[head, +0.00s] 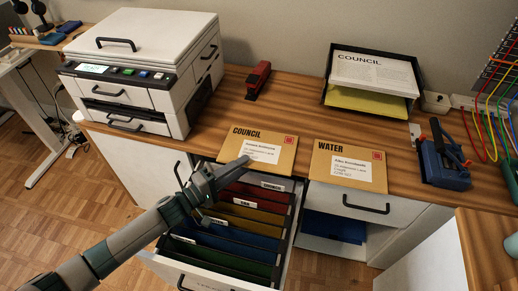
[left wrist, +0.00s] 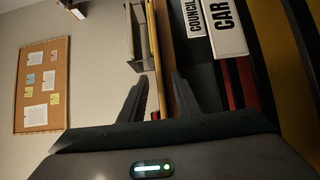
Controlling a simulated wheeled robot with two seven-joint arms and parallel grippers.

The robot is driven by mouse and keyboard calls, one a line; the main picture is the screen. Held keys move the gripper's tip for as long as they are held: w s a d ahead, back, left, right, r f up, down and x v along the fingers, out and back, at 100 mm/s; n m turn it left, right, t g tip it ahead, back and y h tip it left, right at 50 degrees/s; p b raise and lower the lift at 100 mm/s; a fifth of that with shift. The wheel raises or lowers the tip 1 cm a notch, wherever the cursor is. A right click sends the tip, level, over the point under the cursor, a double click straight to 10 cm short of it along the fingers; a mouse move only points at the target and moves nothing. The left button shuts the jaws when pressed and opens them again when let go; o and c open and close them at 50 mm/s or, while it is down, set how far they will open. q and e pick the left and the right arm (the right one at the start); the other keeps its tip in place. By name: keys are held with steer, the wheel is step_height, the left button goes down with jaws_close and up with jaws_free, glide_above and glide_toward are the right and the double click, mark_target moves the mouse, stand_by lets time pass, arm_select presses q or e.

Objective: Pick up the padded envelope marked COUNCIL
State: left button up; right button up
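The padded envelope marked COUNCIL (head: 262,148) lies flat on the desk, its near edge at the desk's front edge above the open drawer. It is tan, with a white address label and a red stamp. My left gripper (head: 242,163) reaches in from the lower left, with a finger over the envelope's near edge. In the left wrist view its two fingers (left wrist: 158,97) are apart, with a thin tan edge (left wrist: 169,60) between them, seen nearly edge-on. I cannot tell whether they touch it. My right gripper is not in view.
A similar envelope marked WATER (head: 348,165) lies to the right. Below, an open drawer (head: 285,248) holds several coloured hanging folders. A printer (head: 145,70), a red stapler (head: 258,80), a black paper tray (head: 372,75) and a blue hole punch (head: 443,165) stand on the desk.

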arm_select(q)
steer(key=shift+c, duration=0.3)
jaws_close()
steer(key=shift+r, duration=0.45)
steer(key=s+d+r, duration=0.5)
steer(key=s+r, duration=0.5)
steer(key=shift+s+d, duration=0.15)
steer(key=shift+d, duration=0.15)
steer(key=shift+r, duration=0.15)
